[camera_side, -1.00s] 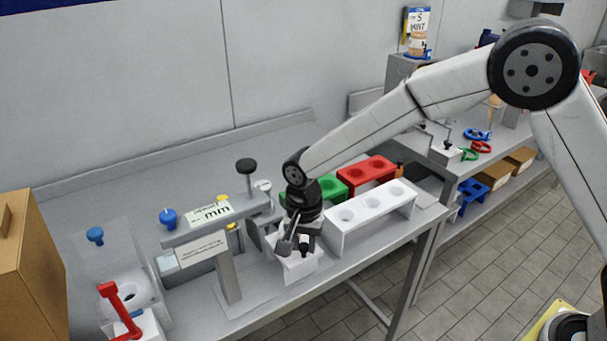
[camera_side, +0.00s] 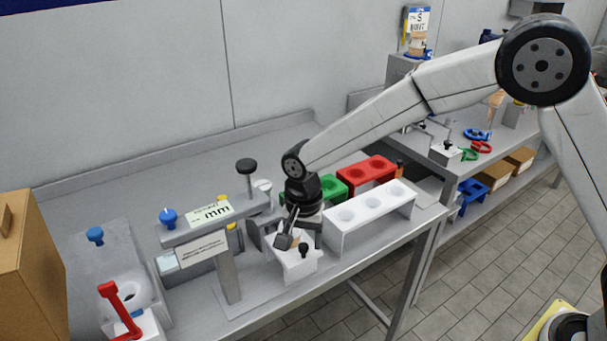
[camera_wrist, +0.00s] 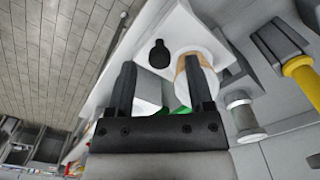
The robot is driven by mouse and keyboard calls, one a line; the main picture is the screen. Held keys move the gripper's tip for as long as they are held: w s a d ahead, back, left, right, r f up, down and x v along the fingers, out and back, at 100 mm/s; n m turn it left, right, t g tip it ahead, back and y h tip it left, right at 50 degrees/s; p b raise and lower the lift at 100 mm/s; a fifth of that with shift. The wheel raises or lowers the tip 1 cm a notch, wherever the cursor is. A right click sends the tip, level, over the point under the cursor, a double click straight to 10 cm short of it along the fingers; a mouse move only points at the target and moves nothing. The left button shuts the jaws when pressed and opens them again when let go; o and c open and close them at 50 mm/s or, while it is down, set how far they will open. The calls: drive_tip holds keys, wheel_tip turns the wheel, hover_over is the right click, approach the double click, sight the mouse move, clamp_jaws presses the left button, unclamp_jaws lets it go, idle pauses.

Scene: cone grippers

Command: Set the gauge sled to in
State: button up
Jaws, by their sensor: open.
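The gauge sled is a white block (camera_side: 297,266) at the foot of the gauge stand, near the bench's front edge. It carries a short black knob (camera_side: 303,250), and a tan and white cone piece (camera_wrist: 196,72) stands beside the knob. My gripper (camera_side: 290,232) hangs just above the sled. In the wrist view my gripper (camera_wrist: 160,70) has its two dark fingers spread with nothing between them. The knob (camera_wrist: 160,53) shows beyond the fingertips, apart from them. The right finger partly covers the cone piece.
The gauge stand with its "mm" label (camera_side: 213,213) rises left of my gripper. A white rack with holes (camera_side: 372,222) stands close on the right, with green (camera_side: 334,188) and red (camera_side: 366,172) racks behind. A cardboard box (camera_side: 28,262) is far left.

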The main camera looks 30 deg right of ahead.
drive_tip(key=shift+r, duration=3.25)
drive_tip(key=c, duration=0.3)
drive_tip(key=n, duration=0.3)
drive_tip(key=n+y, duration=0.1)
drive_tip(key=n, duration=0.1)
drive_tip(key=shift+s+d+f+t, duration=0.1)
drive_tip(key=shift+s+f+t, duration=0.1)
drive_tip(key=shift+s+t, duration=0.15)
drive_tip(key=n, duration=0.4)
drive_tip(key=s+d+n+t+y, duration=0.1)
drive_tip(key=n, duration=0.3)
drive_tip(key=d+n+t+y, duration=0.1)
drive_tip(key=n, duration=0.4)
drive_tip(key=shift+s+d+f+t, duration=0.1)
drive_tip(key=shift+s+t, duration=0.15)
drive_tip(key=shift+s, duration=0.15)
